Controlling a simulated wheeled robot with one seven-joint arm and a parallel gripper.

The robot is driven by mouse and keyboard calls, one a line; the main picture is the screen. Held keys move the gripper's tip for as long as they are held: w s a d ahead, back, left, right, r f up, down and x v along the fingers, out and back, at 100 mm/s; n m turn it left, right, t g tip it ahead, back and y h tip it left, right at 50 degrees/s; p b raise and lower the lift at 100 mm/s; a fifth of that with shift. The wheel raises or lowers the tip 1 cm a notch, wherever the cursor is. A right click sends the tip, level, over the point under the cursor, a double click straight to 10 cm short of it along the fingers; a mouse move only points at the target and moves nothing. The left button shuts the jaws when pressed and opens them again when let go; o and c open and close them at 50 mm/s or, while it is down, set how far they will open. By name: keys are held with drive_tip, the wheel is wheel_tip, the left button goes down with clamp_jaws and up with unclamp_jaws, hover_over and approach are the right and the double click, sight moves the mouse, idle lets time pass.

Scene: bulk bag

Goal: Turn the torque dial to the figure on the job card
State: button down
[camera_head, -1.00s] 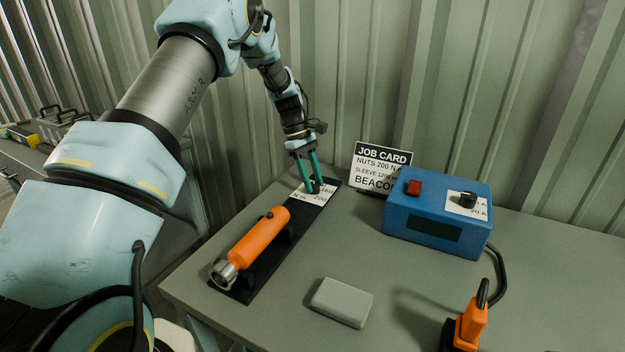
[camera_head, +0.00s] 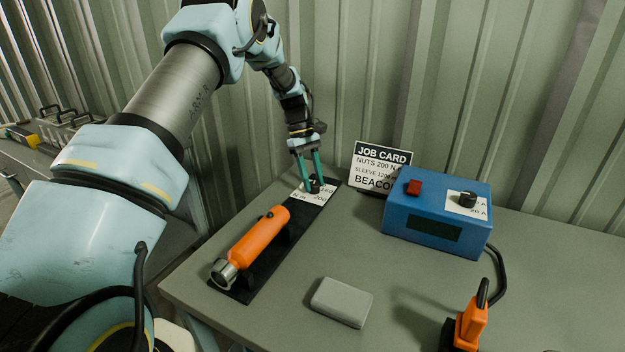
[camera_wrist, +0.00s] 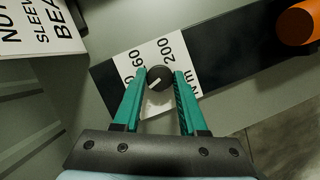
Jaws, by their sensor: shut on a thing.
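The torque dial (camera_wrist: 160,77) is a small dark knob with a white pointer mark on a white scale plate (camera_wrist: 170,50). In the wrist view the mark points to the lower left, away from the printed 200. A partly covered figure ending in 60 is left of the 200. My gripper (camera_wrist: 160,73) has its green fingers shut on the dial's two sides; it also shows in the head view (camera_head: 314,183). The job card (camera_head: 380,167) stands behind on the bench and reads NUTS 200 N, with SLEEVE 1200 and BEACON lines below.
An orange tool (camera_head: 254,242) with a metal end lies on the dial's black base strip. A blue box (camera_head: 437,215) with a red button and black knob stands to the right. A grey block (camera_head: 342,302) and an orange-handled device (camera_head: 470,325) are near the front. The corrugated wall is close behind.

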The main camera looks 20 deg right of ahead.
drive_tip(key=m+y, duration=0.1)
drive_tip(key=m, duration=0.3)
drive_tip(key=shift+d+m+y, duration=0.15)
drive_tip(key=shift+m+y, duration=0.15)
drive_tip(key=shift+y, duration=0.1)
drive_tip(key=shift+d+m+t+y+b, duration=0.15)
drive_tip(key=shift+m+y, duration=0.3)
drive_tip(key=shift+m, duration=0.8)
drive_tip(key=shift+a+m+t+y+b, duration=0.1)
drive_tip(key=shift+m+t+y+b, duration=0.25)
drive_tip(key=shift+m, duration=0.9)
drive_tip(key=shift+c, duration=2.3)
unclamp_jaws()
drive_tip(key=shift+r, duration=0.1)
drive_tip(key=b+v, duration=0.2)
drive_tip(key=v, duration=0.8)
drive_tip(key=shift+d+r, duration=0.3)
